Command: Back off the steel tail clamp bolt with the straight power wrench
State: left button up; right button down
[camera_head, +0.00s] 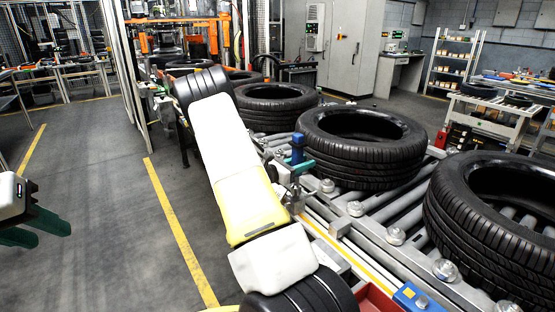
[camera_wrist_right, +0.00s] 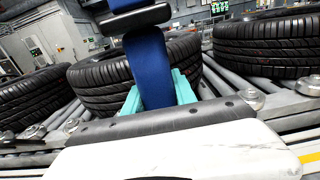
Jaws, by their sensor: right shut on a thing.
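My right gripper (camera_head: 299,168) is shut on a blue tool (camera_head: 297,148), apparently the straight power wrench, above the near conveyor rail. In the right wrist view, the wrench's blue body (camera_wrist_right: 147,70) stands between the teal fingers (camera_wrist_right: 158,92), with a dark part (camera_wrist_right: 135,18) at its top. Steel bolt-like heads (camera_head: 396,236) line the rail, and a blue block (camera_head: 412,297) at the bottom bears a small round metal piece. I cannot tell which is the tail clamp bolt. My left gripper (camera_head: 48,236) is open and empty at the left edge, over the floor.
Large black tyres (camera_head: 362,145) lie on the roller conveyor (camera_head: 375,215), with another (camera_head: 500,220) at the right. A yellow floor line (camera_head: 180,235) runs left of my right arm. The floor (camera_head: 95,240) at the left is clear. A shelf (camera_head: 455,65) stands at the back right.

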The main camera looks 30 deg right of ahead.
aim_at(305, 146)
jog(key=shift+f, duration=0.75)
dwell(0.4)
jog(key=shift+s+a+f, duration=0.1)
jog(key=shift+s+f, duration=0.05)
dwell(0.9)
dwell(0.5)
notch_tip(305, 146, up, 8)
jog(key=shift+w, duration=0.2)
dwell(0.8)
jog(key=shift+d, duration=0.2)
dwell(0.9)
